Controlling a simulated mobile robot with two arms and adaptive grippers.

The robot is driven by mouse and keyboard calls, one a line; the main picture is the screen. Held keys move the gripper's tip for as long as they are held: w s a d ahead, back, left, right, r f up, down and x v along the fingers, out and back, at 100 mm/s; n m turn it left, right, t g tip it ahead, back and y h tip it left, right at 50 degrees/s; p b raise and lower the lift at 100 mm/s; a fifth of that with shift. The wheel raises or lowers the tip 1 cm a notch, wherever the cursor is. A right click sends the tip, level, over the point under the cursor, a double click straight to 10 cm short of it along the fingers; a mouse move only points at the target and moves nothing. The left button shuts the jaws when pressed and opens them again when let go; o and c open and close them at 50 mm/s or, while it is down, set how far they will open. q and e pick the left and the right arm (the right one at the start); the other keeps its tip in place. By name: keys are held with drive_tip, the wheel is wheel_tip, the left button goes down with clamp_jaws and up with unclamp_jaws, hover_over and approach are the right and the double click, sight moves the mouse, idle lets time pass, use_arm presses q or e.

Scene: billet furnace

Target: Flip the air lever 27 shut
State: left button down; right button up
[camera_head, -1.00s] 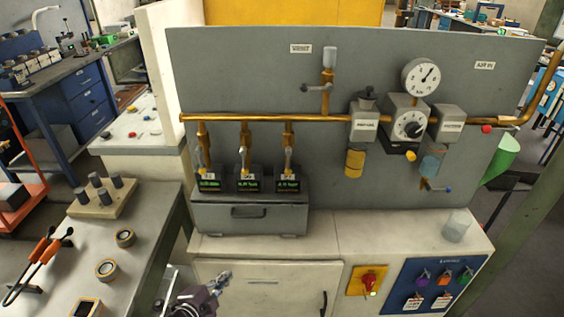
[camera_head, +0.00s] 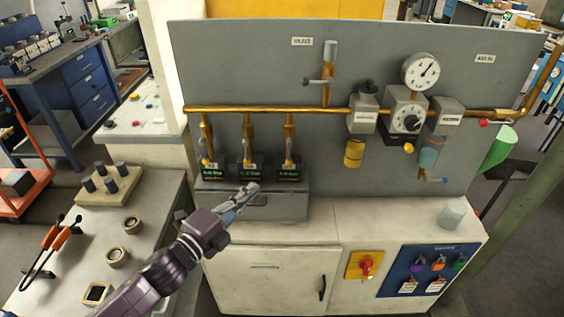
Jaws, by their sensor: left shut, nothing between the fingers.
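A copper pipe (camera_head: 270,109) runs across a grey panel (camera_head: 260,65). Three branches drop from it, each with a small valve lever: left (camera_head: 205,147), middle (camera_head: 246,148) and right (camera_head: 289,147). A red-tipped lever (camera_head: 484,122) sits on the pipe at the right, below a label that seems to read AIR IN. No number 27 is legible, so I cannot tell which lever bears it. My left gripper (camera_head: 252,188) is shut and empty, in front of the grey box below the middle and right branches, apart from the levers. My right gripper is not in view.
Three small displays (camera_head: 248,173) stand on the grey box (camera_head: 285,206). A pressure gauge (camera_head: 421,71), a dial regulator (camera_head: 407,122) and a blue-tipped drain lever (camera_head: 443,180) are at the right. The cabinet top (camera_head: 370,220) is mostly clear. A side table (camera_head: 150,215) stands at the left.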

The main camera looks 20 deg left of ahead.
sight(289, 154)
use_arm(q)
drive_tip(key=p+x, duration=0.4)
drive_tip(key=x, duration=1)
drive_tip(key=shift+a+f, duration=0.1)
